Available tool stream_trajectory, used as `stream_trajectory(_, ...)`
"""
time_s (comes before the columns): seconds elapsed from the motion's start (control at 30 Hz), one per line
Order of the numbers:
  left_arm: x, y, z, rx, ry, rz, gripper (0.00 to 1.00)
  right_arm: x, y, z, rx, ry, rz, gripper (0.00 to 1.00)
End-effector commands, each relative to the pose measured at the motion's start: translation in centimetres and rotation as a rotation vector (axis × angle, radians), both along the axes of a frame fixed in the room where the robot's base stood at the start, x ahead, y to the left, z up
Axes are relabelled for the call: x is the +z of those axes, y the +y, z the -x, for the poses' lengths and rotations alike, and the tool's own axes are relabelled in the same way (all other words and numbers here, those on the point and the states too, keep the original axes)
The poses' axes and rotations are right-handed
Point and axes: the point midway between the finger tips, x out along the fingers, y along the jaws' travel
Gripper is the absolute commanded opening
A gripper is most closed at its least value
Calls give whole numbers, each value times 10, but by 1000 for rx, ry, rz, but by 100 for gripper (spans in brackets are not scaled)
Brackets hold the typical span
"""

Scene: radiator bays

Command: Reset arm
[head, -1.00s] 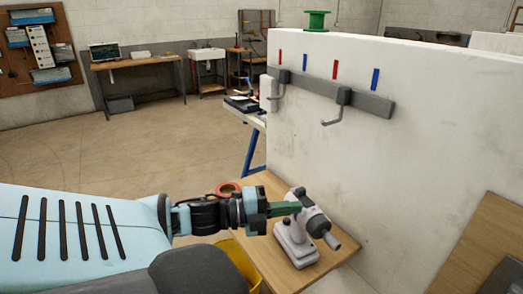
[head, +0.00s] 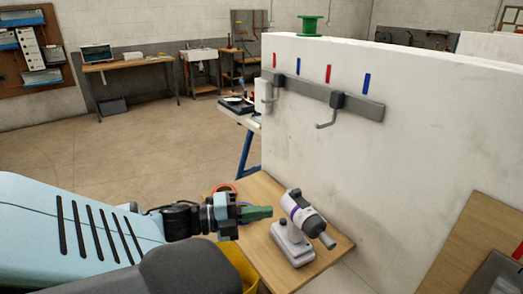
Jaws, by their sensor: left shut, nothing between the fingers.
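My left arm comes in from the left, and its gripper (head: 258,213) has green fingers that are closed together with nothing between them. The gripper is over the left part of a small wooden table (head: 327,246). A white and grey device (head: 294,230) with a purple band and a grey nozzle stands on the table, just right of the fingertips. A gap shows between the fingertips and the device. My right gripper does not show.
A white wall panel (head: 400,140) stands right of the table, with a grey rail and hooks (head: 355,105). A green spool (head: 311,25) sits on its top. A yellow bin (head: 240,262) is below my arm.

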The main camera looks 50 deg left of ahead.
Motion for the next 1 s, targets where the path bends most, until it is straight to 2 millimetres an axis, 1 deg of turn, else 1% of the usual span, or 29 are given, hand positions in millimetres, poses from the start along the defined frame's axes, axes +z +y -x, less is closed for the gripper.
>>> stream_trajectory(0.33,-1,0,0,4,3,4,0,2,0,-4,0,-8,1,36)
stream_trajectory(0.37,-3,1,1,11,9,11,0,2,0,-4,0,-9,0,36)
stream_trajectory(0.47,-22,7,8,66,65,71,0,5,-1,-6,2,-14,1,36)
stream_trajectory(0.57,-62,13,24,177,179,197,0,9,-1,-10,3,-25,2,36)
stream_trajectory(0.6,-83,14,33,232,238,263,0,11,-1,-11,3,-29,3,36)
stream_trajectory(0.67,-116,11,50,319,333,372,0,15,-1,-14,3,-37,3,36)
stream_trajectory(0.7,-138,6,62,374,397,445,0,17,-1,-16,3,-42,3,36)
stream_trajectory(0.73,-155,1,71,413,445,499,0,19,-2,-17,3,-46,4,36)
stream_trajectory(0.77,-171,-6,81,452,494,554,0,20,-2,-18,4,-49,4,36)
stream_trajectory(0.8,-191,-17,94,502,557,627,0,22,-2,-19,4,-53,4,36)
stream_trajectory(0.87,-219,-37,113,571,649,733,0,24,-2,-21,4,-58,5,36)
stream_trajectory(0.9,-235,-52,125,614,710,801,0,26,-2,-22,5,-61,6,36)
stream_trajectory(0.97,-257,-79,143,671,798,899,0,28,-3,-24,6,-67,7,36)
stream_trajectory(1.0,-269,-97,154,705,853,959,0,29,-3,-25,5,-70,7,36)
